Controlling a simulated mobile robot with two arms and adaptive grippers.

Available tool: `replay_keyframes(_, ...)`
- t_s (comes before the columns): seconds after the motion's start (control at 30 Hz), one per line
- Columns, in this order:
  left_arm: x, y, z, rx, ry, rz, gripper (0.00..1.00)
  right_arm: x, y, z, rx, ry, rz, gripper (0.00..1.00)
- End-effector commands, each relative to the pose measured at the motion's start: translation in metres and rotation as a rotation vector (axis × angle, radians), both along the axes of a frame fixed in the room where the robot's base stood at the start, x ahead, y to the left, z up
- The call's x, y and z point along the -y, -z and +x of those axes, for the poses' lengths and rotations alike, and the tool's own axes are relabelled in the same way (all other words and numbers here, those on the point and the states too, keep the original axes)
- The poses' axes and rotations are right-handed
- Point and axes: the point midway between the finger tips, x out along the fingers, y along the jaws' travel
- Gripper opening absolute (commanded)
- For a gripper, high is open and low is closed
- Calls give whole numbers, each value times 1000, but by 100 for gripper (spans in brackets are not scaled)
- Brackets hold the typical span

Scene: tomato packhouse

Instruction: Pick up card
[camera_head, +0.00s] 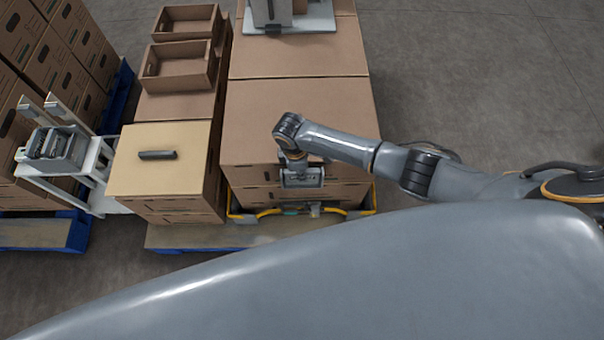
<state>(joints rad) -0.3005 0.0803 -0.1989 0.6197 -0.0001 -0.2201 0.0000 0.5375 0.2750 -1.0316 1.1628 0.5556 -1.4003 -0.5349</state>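I cannot make out a card for certain in the head view. My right arm reaches in from the right, and my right gripper (301,194) hangs low at the near side of the middle carton stack (290,110). Its grey wrist body shows, but its fingers are small and hard to separate from the yellow-edged parts (268,212) below. A small teal piece (290,212) and a pale piece lie just under it; I cannot tell what they are. My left gripper is not in view.
A lighter carton (183,175) with a dark bar (157,155) on top stands to the left. Open brown trays (180,66) sit behind it. A white stand (92,165) with a grey device and stacked cartons are further left. Grey floor (480,80) is free at right.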

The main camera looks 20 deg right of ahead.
Motion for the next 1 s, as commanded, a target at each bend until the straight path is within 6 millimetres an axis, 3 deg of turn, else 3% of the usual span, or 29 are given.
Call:
replay_keyframes(0.27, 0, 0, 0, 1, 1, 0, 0, 1, -5, 1, 2, 0, -1, 0)
replay_keyframes(0.7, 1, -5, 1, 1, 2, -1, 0, 0, -86, 1, 4, -1, 2, 0)
replay_keyframes(1.0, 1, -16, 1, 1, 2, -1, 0, 0, -110, 0, -1, 0, -1, 0)
